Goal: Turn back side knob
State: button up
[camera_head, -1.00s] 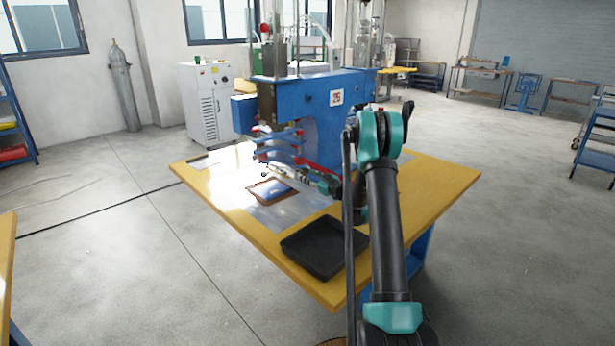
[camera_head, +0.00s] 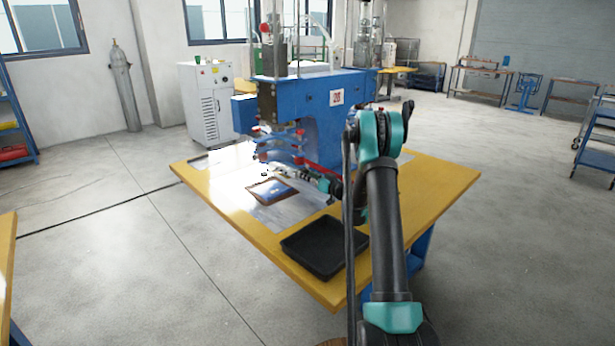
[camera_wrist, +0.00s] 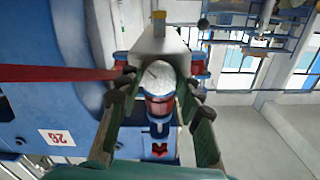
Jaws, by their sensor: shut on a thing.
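The blue welding machine (camera_head: 312,92) stands on the yellow table, with blue curved arms and small red knobs (camera_head: 299,132) at its front. In the wrist view, the two dark fingers of my gripper (camera_wrist: 160,88) sit either side of a pale, round-topped knob (camera_wrist: 158,75) and are shut on it. A red and blue fitting (camera_wrist: 158,106) lies in line with this knob. In the head view my gripper (camera_head: 292,171) is small beside the lower blue arms, and its fingertips are hard to make out there.
A framed flat piece (camera_head: 272,190) lies on the metal plate below the machine's arms. A black tray (camera_head: 322,247) lies near the front corner of the yellow table (camera_head: 440,180). A red bar (camera_wrist: 55,73) runs close beside my gripper in the wrist view.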

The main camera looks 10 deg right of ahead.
dwell(0.3)
jog(key=o, duration=1.1)
jog(key=shift+o, duration=0.2)
jog(key=v, duration=1.2)
